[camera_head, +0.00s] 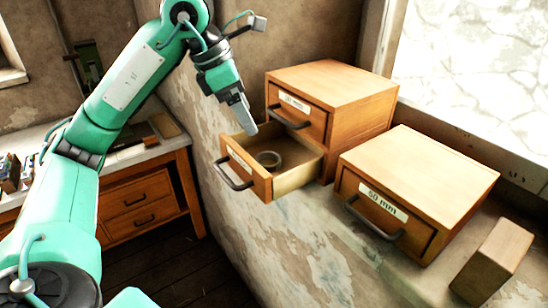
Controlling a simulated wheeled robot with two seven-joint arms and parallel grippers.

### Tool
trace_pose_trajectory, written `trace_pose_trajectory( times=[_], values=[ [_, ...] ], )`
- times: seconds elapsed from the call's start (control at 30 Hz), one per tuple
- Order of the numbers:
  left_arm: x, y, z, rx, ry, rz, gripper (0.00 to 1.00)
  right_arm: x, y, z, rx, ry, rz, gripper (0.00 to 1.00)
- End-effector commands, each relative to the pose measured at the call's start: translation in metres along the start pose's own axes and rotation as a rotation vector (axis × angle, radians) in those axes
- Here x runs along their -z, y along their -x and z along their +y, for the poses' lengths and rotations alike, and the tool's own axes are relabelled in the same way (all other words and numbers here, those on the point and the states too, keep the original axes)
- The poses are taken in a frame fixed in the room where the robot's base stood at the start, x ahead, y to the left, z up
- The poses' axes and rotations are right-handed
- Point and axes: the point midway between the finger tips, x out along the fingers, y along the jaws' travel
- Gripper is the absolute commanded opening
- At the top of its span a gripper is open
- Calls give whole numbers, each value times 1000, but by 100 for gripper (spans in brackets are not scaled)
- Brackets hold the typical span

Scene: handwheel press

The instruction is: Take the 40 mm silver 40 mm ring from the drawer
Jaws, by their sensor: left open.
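My left gripper (245,120) is open and empty, pointing down above the back of the drawer. It is apart from the ring, up and to its left in the picture. My right gripper is not in view.
The closed upper drawer (297,114) and its handle stand close to my left gripper. A closed box labelled 60 mm (422,172) and a wooden block (493,262) sit on the ledge to the right. A workbench (143,195) with drawers stands at left.

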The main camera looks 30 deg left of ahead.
Motion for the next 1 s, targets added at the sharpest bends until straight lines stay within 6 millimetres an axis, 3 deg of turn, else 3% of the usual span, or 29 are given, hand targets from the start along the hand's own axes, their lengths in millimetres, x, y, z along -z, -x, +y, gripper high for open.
trace_pose_trajectory(
  times=[0.1, 0.2, 0.4, 0.57, 1.0],
  values=[
    [0, -23, 0, 4, 0, 5, 74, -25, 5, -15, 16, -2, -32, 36],
    [1, -40, 0, 4, 0, 4, 74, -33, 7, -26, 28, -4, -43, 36],
    [0, -63, 0, 3, 0, 1, 74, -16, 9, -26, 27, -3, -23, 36],
    [1, -69, 1, 2, 1, 2, 74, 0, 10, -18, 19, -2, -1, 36],
    [4, -115, 5, 3, -1, 0, 74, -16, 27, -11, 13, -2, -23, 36]
  ],
)
